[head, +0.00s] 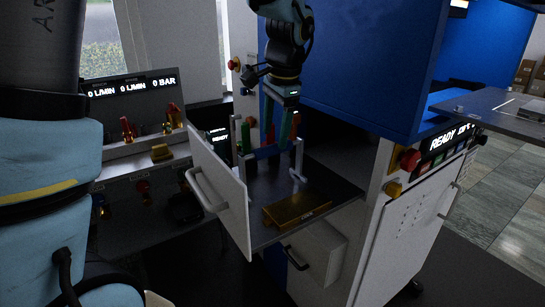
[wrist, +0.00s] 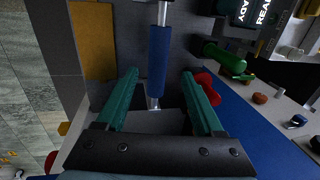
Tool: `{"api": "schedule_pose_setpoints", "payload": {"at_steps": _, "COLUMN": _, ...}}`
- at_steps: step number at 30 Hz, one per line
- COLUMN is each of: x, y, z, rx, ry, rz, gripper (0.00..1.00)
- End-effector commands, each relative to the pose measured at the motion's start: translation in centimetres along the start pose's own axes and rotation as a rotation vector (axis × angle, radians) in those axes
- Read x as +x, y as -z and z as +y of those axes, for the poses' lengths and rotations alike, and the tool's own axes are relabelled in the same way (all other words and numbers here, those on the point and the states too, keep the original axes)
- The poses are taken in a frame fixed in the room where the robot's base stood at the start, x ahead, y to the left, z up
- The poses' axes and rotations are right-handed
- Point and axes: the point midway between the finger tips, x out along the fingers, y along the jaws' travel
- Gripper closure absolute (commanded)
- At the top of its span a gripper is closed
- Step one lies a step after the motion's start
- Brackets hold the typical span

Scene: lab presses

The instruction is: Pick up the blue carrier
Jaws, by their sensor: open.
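The blue carrier (head: 270,153) shows as a blue bar with pale metal upright parts at its ends, inside the open press bay. In the wrist view its blue bar (wrist: 158,62) runs lengthwise between the lines of the two fingers, with metal rod at both ends. My gripper (head: 276,142) points down at the bar from above, its two teal fingers apart. In the wrist view my gripper (wrist: 160,72) is open, with a gap on each side of the bar. I cannot tell how far down the fingers reach around it.
A yellow block (head: 297,208) lies on the bay's grey floor, in front of the carrier. An open white door (head: 220,190) stands to the left. A blue cabinet (head: 365,70) rises close on the right. Green (wrist: 225,59) and red (wrist: 208,88) parts stand near one finger.

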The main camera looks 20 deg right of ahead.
Motion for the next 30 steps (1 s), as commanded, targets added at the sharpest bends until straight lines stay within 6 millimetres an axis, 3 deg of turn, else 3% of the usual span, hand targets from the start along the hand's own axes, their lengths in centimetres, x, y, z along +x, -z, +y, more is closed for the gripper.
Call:
{"api": "schedule_pose_setpoints", "payload": {"at_steps": 5, "x": 1.1, "y": -0.1, "z": 0.1, "rx": 0.002, "ry": -0.001, "rz": -0.003, "gripper": 0.31}}
{"api": "schedule_pose_setpoints", "payload": {"at_steps": 13, "x": 4.9, "y": -0.1, "z": 0.3, "rx": 0.000, "ry": -0.001, "rz": -0.003, "gripper": 0.31}}
{"api": "schedule_pose_setpoints", "payload": {"at_steps": 22, "x": 5.6, "y": -0.1, "z": 0.4, "rx": 0.000, "ry": 0.001, "rz": 0.001, "gripper": 0.31}}
{"api": "schedule_pose_setpoints", "payload": {"at_steps": 30, "x": 5.5, "y": -0.1, "z": 0.3, "rx": 0.000, "ry": 0.001, "rz": 0.001, "gripper": 0.60}}
